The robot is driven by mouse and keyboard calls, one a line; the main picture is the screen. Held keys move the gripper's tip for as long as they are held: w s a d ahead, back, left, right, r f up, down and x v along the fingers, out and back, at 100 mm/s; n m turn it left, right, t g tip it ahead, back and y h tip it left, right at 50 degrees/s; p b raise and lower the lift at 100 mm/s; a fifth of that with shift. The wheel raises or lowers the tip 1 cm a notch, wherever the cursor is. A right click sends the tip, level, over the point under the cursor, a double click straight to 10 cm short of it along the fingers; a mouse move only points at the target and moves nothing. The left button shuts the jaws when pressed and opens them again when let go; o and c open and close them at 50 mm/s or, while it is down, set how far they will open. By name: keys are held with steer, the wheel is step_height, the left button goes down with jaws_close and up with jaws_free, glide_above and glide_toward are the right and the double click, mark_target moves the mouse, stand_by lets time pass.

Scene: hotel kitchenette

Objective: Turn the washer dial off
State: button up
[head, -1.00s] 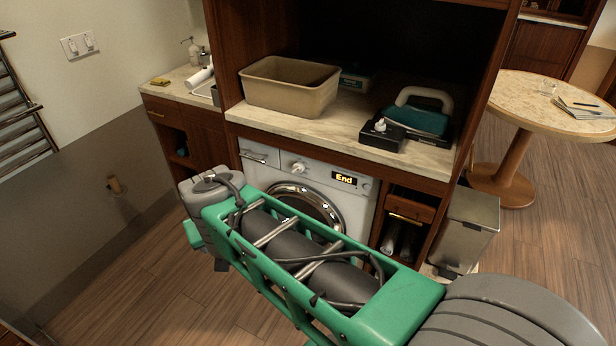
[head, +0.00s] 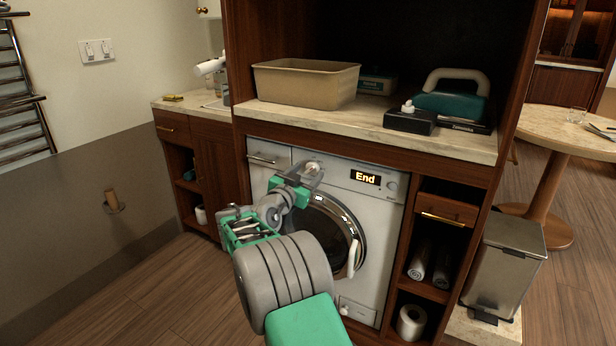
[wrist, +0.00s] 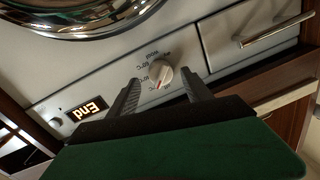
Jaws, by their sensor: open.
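The white washer (head: 375,215) stands under the counter, and its display (head: 365,178) reads "End". Its round white dial (head: 312,167) is on the front panel left of the display, partly hidden by my gripper in the head view. In the wrist view, where the panel appears upside down, the dial (wrist: 161,72) shows a small reddish mark on its rim. My gripper (head: 304,176) is open in front of the panel. In the wrist view, the dial appears between the two fingertips (wrist: 160,80). I cannot tell whether they touch it.
The washer's round door (head: 350,220) is below the dial. A counter (head: 365,118) overhangs above, holding a beige bin (head: 305,85), a black box (head: 410,121) and a teal-and-white appliance (head: 452,103). A drawer (head: 447,207) and a metal trash can (head: 508,262) stand right.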

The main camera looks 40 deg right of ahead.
steer(key=shift+w+d, duration=0.35)
steer(key=shift+d, duration=0.3)
steer(key=shift+c, duration=0.4)
jaws_close()
steer(key=shift+a, duration=0.1)
